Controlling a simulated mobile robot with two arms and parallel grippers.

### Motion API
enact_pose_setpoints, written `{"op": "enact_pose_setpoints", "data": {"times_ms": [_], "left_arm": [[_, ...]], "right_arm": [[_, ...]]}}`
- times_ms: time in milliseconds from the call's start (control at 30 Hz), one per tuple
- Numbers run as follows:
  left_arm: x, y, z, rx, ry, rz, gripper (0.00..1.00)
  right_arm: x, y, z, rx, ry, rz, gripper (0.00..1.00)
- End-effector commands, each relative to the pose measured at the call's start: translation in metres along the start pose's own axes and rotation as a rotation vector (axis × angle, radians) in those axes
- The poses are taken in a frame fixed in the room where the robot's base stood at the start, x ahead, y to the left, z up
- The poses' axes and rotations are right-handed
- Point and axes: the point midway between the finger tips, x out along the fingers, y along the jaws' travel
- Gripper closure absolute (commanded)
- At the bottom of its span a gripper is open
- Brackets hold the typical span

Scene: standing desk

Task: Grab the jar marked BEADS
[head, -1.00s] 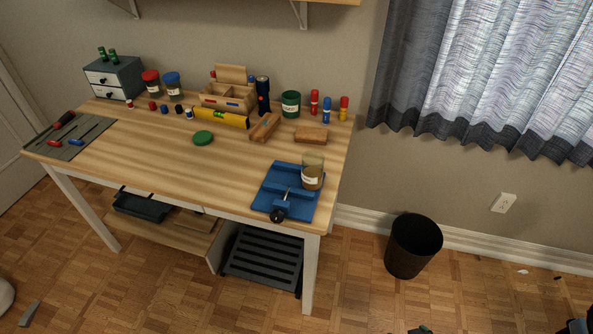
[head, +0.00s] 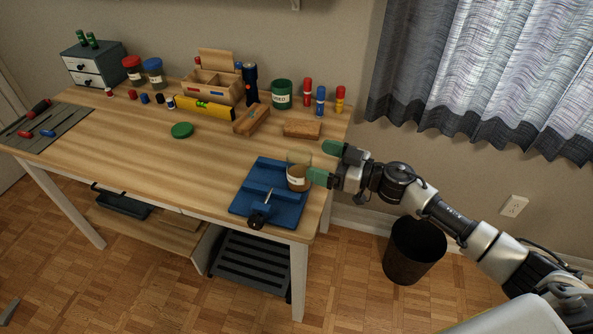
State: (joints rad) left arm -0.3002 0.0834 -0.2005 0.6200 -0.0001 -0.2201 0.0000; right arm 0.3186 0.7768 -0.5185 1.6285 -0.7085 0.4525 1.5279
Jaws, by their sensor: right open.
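A small open jar (head: 297,182) with brown contents and a pale label stands at the right end of the blue fixture (head: 252,177). A green jar (head: 282,90) with a white label stands at the back. A red-lidded jar (head: 133,75) and a blue-lidded jar (head: 154,77) stand at the back left. The labels are too small to read surely, so I cannot tell which says BEADS. My right gripper (head: 326,162) is open and empty, with green fingertips, just right of the open jar. Its lower fingertip overlaps the jar's right edge in view; contact is unclear.
The wooden desk (head: 140,160) is clear at front left. A green lid (head: 182,130) lies mid-desk. Wooden blocks (head: 302,130), a yellow level (head: 205,108) and markers (head: 320,100) are behind. A black bin (head: 414,250) stands on the floor.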

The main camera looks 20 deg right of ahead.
Motion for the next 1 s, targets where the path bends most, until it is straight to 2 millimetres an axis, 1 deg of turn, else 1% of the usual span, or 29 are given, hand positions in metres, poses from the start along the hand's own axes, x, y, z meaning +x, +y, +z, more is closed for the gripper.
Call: {"op": "enact_pose_setpoints", "data": {"times_ms": [33, 167, 400, 500, 600, 767, 867, 1000], "left_arm": [[-0.001, -0.001, 0.0, 0.0, -0.001, -0.001, 0.1], [-0.001, -0.001, 0.0, 0.0, -0.001, -0.001, 0.1], [-0.002, 0.001, 0.0, -0.001, -0.001, 0.001, 0.1], [-0.002, 0.002, 0.0, -0.001, 0.0, 0.002, 0.1], [-0.002, 0.002, 0.0, -0.002, 0.0, 0.003, 0.1], [-0.002, 0.004, -0.001, -0.003, 0.0, 0.004, 0.1], [-0.002, 0.004, -0.001, -0.003, 0.0, 0.005, 0.1], [-0.002, 0.004, -0.001, -0.003, 0.001, 0.005, 0.1]], "right_arm": [[0.005, 0.0, -0.001, -0.001, 0.002, 0.0, 0.09], [0.013, 0.0, 0.0, 0.001, 0.001, 0.002, 0.09], [0.049, -0.003, 0.003, 0.0, 0.003, 0.003, 0.09], [0.058, -0.003, 0.004, 0.001, 0.001, 0.002, 0.09], [0.061, -0.003, 0.004, 0.0, 0.0, 0.002, 0.09], [0.061, -0.003, 0.004, 0.0, -0.001, 0.002, 0.09], [0.061, -0.003, 0.004, 0.0, 0.0, 0.002, 0.21], [0.061, -0.003, 0.004, 0.0, 0.0, 0.002, 0.43]]}}
